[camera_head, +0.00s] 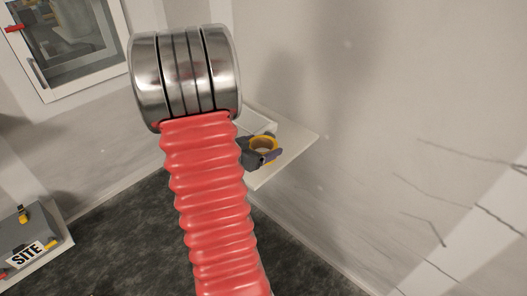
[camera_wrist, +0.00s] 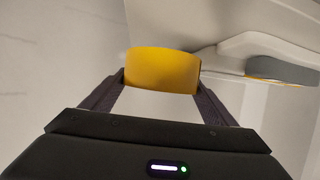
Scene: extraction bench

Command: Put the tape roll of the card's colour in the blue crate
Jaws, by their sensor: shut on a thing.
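A yellow tape roll (camera_head: 264,146) shows right of the middle of the head view, at the end of my gripper (camera_head: 257,157). The wrist view shows the yellow roll (camera_wrist: 162,68) between the two dark fingertips of my gripper (camera_wrist: 160,82). The fingers touch the roll on both sides, so my gripper is shut on it. The roll is over or in front of a pale shelf; its exact height above it I cannot tell. I see no blue crate and no card in either view.
The pale shelf (camera_head: 293,147) juts from the wall, partly hidden by a red ribbed part with a metal end. A grey case marked SITE (camera_head: 24,243) stands at lower left. A framed window (camera_head: 70,45) is at upper left. Dark floor lies below.

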